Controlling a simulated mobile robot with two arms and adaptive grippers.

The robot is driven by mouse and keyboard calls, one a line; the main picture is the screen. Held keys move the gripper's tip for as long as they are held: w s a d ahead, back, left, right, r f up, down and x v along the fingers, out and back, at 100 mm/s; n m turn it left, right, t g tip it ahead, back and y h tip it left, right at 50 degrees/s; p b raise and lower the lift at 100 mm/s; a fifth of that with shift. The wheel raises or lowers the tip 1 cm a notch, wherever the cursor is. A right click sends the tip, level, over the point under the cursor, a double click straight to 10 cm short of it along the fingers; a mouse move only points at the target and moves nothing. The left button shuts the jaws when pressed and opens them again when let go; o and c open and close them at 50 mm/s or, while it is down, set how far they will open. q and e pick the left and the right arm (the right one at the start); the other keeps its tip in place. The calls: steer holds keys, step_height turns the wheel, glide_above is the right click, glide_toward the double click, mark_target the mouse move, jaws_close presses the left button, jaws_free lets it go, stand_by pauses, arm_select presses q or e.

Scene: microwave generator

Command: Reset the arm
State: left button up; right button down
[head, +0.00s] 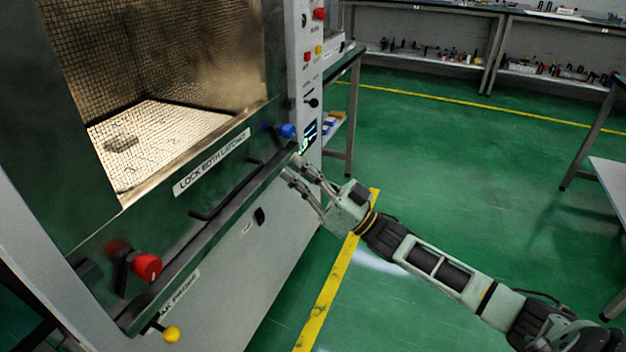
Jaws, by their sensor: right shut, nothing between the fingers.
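My right arm comes in from the lower right. Its gripper (290,168) is shut and empty at the front of the large microwave generator cabinet (275,235), close to the right end of the dark front ledge. I cannot tell whether the fingertips touch the ledge. A blue knob (287,131) sits just above the fingertips. A red knob (147,267) is at the lower left of the door frame, and a yellow knob (172,334) is below it. My left gripper is not in view.
The cabinet's chamber (150,145) shows a mesh wall and a lit floor behind the door frame. A column of controls (307,60) stands at its right side. Shelved benches (420,55) line the back wall. A table (608,185) stands at the right edge. Green floor (450,160) between is clear.

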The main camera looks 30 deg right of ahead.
steer(key=s+f+m+g+h, duration=0.35)
steer(key=f+h, duration=0.25)
steer(key=f, duration=1.3)
steer(key=s+f+m+g+h, duration=0.3)
steer(key=f+h, duration=0.4)
steer(key=f, duration=1.2)
steer(key=s+a+f+g+h, duration=0.1)
steer(key=s+a+f+g, duration=0.15)
steer(key=s+f, duration=0.45)
steer(key=s+a+f+n+g, duration=0.1)
steer(key=s+f+g, duration=0.3)
steer(key=s, duration=0.7)
steer(key=s+a+f+g+h, duration=0.15)
steer(key=s+f+g, duration=0.3)
steer(key=s, duration=0.45)
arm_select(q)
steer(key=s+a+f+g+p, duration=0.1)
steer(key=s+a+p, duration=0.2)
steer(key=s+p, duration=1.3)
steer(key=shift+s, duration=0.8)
arm_select(e)
steer(key=s+d+f, duration=0.2)
steer(key=s, duration=1.5)
steer(key=shift+d+f+y, duration=0.2)
steer(key=shift+f+y, duration=0.05)
steer(key=shift+y, duration=0.1)
